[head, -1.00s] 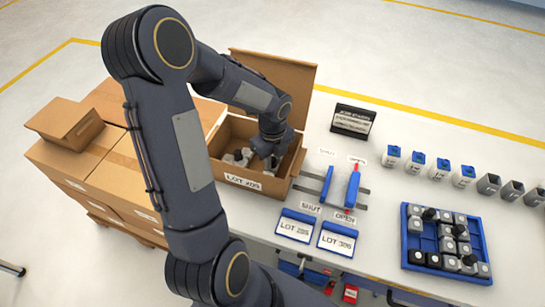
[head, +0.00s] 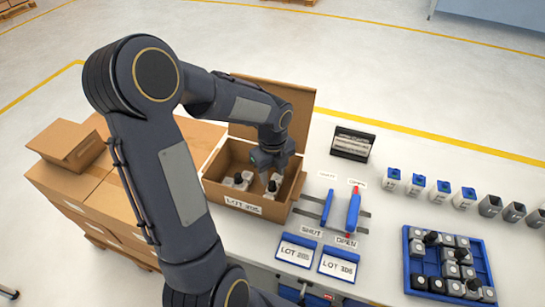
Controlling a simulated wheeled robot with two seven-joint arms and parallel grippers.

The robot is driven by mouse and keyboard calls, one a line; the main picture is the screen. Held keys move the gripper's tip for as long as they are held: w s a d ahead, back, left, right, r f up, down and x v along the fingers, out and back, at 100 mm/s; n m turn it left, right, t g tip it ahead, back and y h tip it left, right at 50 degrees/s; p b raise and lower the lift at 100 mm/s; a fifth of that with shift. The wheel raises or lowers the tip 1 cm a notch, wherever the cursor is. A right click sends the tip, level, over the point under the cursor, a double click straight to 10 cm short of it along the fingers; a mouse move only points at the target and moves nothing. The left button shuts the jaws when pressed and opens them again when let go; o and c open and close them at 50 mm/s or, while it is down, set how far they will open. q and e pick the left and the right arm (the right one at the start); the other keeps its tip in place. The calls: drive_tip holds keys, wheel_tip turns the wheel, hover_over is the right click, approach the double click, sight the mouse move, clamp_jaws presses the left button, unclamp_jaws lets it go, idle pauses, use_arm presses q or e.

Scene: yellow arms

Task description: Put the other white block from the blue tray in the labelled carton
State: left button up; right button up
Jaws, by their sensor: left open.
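The open carton (head: 243,206) stands left of centre, with a white "LOT" label (head: 243,205) on its front; the digits are hard to read. Several white blocks with dark tops are inside it, some at the left (head: 240,181) and one nearer the right (head: 271,188). My left gripper (head: 268,171) is open just above the right-hand block, apart from it as far as I can tell. The blue tray (head: 407,265) at the lower right holds several white, grey and black blocks. My right gripper is out of view.
Two blue-edged lot cards (head: 297,251) and a blue slider marked SHUT and OPEN (head: 352,212) lie between carton and tray. A dark box (head: 352,144) and a row of small containers (head: 415,187) stand behind. Brown boxes (head: 120,200) are stacked left.

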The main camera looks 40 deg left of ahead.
sight(273, 183)
use_arm(q)
wheel_tip(273, 183, up, 7)
drive_tip(key=s+d+r+n+t+h, duration=0.2)
drive_tip(key=s+d+n, duration=0.3)
drive_tip(key=s+n, duration=0.3)
drive_tip(key=s+d+r+n+t+h, duration=0.1)
drive_tip(key=s+d+n, duration=0.5)
drive_tip(key=n, duration=0.9)
drive_tip(key=s+r+t, duration=0.1)
drive_tip(key=t, duration=0.1)
drive_tip(key=shift+s+d+r+t+h, duration=0.2)
drive_tip(key=shift+s+d+t+h, duration=0.1)
drive_tip(key=shift+s+h, duration=0.1)
